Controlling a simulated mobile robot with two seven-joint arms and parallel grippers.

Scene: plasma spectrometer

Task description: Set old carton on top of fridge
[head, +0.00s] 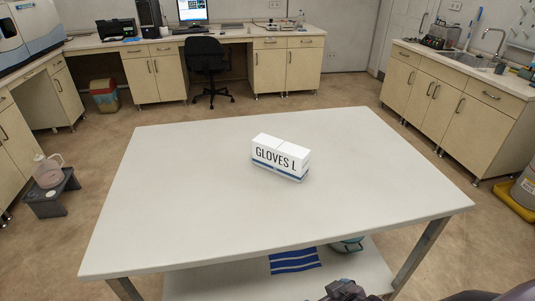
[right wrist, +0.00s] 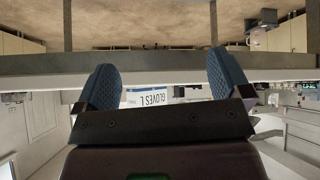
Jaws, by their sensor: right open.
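A white carton (head: 280,157) with a blue lower band and the words GLOVES L stands upright on the white table (head: 180,215), right of its middle. It also shows upside down in the right wrist view (right wrist: 180,94), between my fingers in the picture but beyond them. My right gripper (right wrist: 165,78) is open and empty, its blue padded fingers wide apart. Dark parts at the bottom of the head view look like my right arm, near the table's front edge and apart from the carton. My left gripper is not in view. I see no fridge.
The tabletop around the carton is clear. A lower shelf (head: 335,280) holds a blue striped item and a bowl-like thing. An office chair (head: 208,62) stands at the back. Cabinets with a sink (head: 465,60) line the right; a low stool (head: 50,194) stands left.

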